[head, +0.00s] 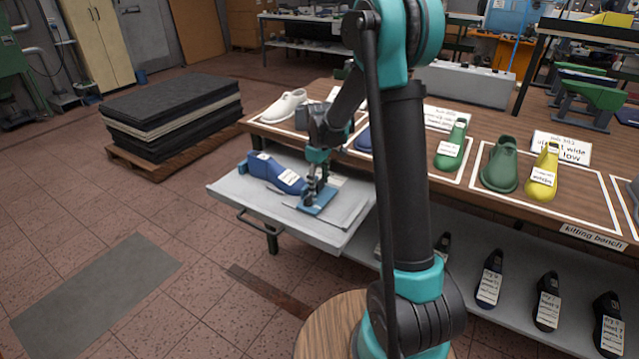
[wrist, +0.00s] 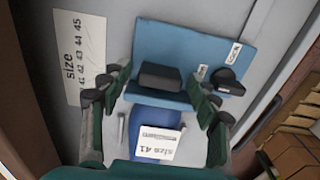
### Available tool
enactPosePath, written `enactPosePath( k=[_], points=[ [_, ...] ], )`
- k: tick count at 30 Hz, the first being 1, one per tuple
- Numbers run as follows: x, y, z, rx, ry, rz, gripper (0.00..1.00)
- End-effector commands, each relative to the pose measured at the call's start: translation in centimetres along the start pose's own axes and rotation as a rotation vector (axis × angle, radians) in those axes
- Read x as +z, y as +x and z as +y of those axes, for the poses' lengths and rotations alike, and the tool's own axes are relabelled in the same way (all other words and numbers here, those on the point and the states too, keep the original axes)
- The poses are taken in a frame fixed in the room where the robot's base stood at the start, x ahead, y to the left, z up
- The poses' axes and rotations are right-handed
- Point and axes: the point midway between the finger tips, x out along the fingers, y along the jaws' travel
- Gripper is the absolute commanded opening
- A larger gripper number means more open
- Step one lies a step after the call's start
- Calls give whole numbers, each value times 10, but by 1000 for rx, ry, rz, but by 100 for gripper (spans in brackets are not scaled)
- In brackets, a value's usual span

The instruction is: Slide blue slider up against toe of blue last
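The blue last (head: 276,172) lies on a grey pull-out shelf, its toe toward my gripper. Its blue toe end (wrist: 155,116), with a white "size 41" label, shows at the bottom of the wrist view. The blue slider (head: 321,203) is a flat plate by the toe. In the wrist view the slider (wrist: 185,45) carries a black block (wrist: 161,77) and a black knob (wrist: 228,80). Its edge appears close to the toe; I cannot tell whether they touch. My gripper (head: 314,190) is low over the slider. Its fingers (wrist: 160,80) are apart, one on each side of the block.
A size card (wrist: 77,55) lies on the grey shelf (head: 228,192). The bench (head: 470,184) behind carries a white shoe (head: 284,106) and green and yellow lasts. Black lasts stand on the lower shelf. Stacked dark mats (head: 172,112) stand on the floor at left.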

Motion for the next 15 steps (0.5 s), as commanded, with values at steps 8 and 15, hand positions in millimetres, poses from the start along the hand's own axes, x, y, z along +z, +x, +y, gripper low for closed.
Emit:
enactPosePath(
  k=[8, 15],
  points=[
    [0, -1, 0, 0, 0, 0, 62],
    [0, -30, 0, 0, 0, 0, 62]
  ],
)
